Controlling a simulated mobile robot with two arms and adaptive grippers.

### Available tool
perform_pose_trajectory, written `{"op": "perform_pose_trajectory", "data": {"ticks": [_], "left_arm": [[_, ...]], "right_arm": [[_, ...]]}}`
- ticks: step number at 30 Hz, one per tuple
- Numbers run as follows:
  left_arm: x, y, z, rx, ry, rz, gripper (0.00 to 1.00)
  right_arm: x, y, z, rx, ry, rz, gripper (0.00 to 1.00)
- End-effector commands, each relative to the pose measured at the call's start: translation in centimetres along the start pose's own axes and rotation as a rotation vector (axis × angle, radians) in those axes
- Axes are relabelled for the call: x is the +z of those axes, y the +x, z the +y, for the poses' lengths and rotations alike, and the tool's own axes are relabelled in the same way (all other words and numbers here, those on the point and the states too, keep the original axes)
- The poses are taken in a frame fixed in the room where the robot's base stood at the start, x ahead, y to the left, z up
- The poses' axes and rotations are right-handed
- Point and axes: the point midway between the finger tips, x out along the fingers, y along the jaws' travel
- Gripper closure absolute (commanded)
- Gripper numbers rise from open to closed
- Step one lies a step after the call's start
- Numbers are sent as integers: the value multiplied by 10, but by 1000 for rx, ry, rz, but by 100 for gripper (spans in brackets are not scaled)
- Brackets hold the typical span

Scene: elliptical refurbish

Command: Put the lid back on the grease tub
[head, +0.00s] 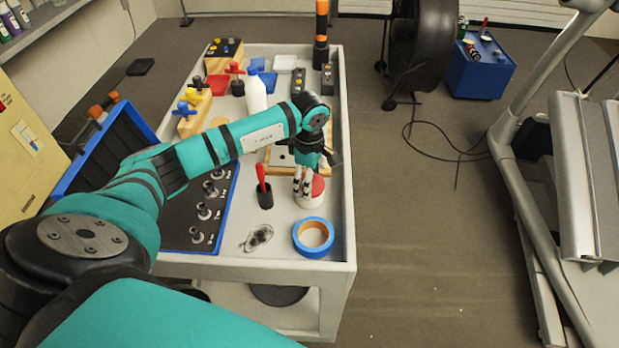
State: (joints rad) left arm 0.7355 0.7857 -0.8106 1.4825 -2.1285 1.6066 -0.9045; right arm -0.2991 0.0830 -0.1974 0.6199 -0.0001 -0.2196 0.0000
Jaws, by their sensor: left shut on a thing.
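The grease tub (309,201) is a small white round tub on the cart's top, near its right edge. A red round top, which looks like the lid (318,186), shows at the tub's mouth. My left gripper (302,188) points down at the tub and is shut on the lid's left side. The fingers hide part of the lid and the tub's rim, so I cannot tell whether the lid sits flat. My right gripper is out of view.
A blue tape roll (313,236) lies in front of the tub. A white bottle (256,97) stands behind my forearm. The cart (345,200) has a raised rim.

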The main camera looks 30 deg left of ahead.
Motion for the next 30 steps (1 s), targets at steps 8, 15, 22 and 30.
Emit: {"op": "perform_pose_trajectory", "data": {"ticks": [8, 15, 22, 30], "left_arm": [[0, 0, 0, 0, 0, 0, 50], [0, 0, 0, 0, 1, 0, 50], [1, 0, 0, 0, 1, 0, 50], [1, 0, 0, 0, 1, 0, 50]], "right_arm": [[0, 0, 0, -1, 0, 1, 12], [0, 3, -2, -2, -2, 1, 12], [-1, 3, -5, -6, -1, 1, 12], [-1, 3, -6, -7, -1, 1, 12]]}}
